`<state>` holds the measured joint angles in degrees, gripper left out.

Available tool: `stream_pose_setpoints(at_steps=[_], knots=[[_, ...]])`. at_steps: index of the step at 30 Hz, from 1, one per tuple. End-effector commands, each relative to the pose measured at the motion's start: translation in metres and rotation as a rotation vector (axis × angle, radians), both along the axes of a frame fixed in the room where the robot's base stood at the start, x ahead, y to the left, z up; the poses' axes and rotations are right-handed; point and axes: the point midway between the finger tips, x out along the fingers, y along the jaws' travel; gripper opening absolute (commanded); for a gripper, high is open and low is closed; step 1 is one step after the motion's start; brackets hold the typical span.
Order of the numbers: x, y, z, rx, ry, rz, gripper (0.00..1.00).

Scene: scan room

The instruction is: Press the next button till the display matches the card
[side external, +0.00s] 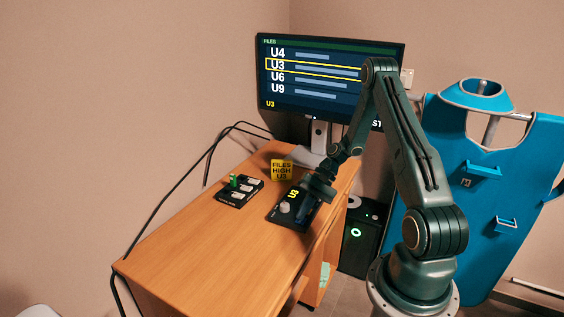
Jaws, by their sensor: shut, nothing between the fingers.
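The monitor (285,105) stands at the back of the desk. Its FILES list reads U4, U3, U6, U9, with a yellow frame around U3, and U3 in yellow at its lower left. The yellow card (281,171) stands on the desk and reads FILES HIGH U3. My gripper (302,215) is shut and points down over the panel's right part. It hides any button there; I cannot tell whether it touches.
A black tray (235,199) with white pieces and a green peg (234,181) lies left of the panel. The wooden desk (190,240) is clear in front. A black computer case (360,240) and a blue apron (490,180) are at the right. Black cables run along the desk's left edge.

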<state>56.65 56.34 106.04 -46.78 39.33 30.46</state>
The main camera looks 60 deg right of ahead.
Motion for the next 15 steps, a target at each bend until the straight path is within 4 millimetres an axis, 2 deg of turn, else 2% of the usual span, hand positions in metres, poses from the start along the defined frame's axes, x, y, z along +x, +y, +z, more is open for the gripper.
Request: stream_pose_setpoints(at_steps=[15], knots=[[0.0, 0.0, 0.013, -0.001, 0.0, 0.0, 0.0]])
